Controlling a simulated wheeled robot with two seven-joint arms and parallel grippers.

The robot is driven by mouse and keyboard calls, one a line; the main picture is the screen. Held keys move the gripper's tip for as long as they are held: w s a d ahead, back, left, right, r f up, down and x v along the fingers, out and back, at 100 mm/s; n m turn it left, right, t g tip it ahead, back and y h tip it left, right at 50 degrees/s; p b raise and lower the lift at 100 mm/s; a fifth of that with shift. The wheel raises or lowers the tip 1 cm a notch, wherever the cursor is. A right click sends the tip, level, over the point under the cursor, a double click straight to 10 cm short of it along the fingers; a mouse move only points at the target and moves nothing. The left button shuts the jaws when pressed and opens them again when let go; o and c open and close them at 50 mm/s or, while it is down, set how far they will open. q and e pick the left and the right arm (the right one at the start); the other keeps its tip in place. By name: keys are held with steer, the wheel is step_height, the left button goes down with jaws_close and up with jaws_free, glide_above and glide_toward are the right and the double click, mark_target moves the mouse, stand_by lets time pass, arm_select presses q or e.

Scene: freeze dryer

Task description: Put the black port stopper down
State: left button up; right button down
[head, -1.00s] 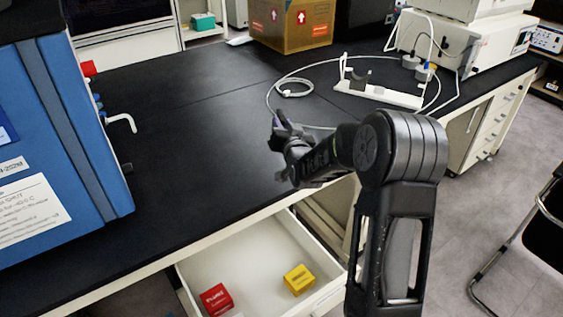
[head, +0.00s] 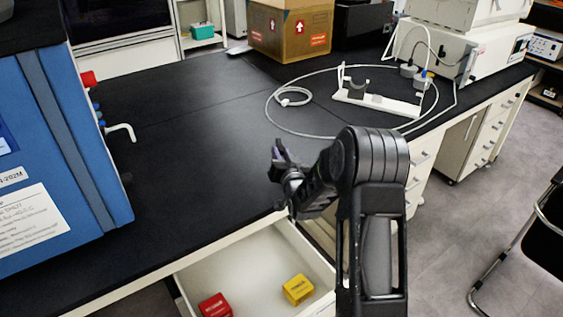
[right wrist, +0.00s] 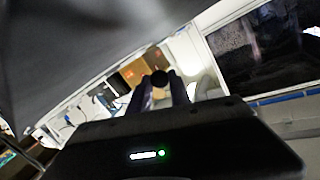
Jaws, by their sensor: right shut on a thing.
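My right gripper (head: 281,156) is over the front part of the black bench top (head: 190,150), behind the open drawer in the picture. In the right wrist view its two fingers (right wrist: 161,92) are shut on a small dark round thing, the black port stopper (right wrist: 160,78), at their tips. In the head view the stopper cannot be made out clearly against the dark gripper and bench. How far the gripper is above the bench is hard to tell. My left gripper is not in view.
A blue machine (head: 75,140) with a white tap (head: 121,130) stands at the left. An open drawer (head: 240,265) holds a red box (head: 215,306) and a yellow box (head: 298,289). A white stand (head: 375,103) with a looped cable is at the right. The middle bench is clear.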

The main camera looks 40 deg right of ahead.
step_height(320, 180, down, 3)
stand_by(0.3)
steer(key=shift+f+b, duration=0.6)
steer(key=shift+b, duration=0.3)
steer(key=c, duration=1.2)
jaws_free()
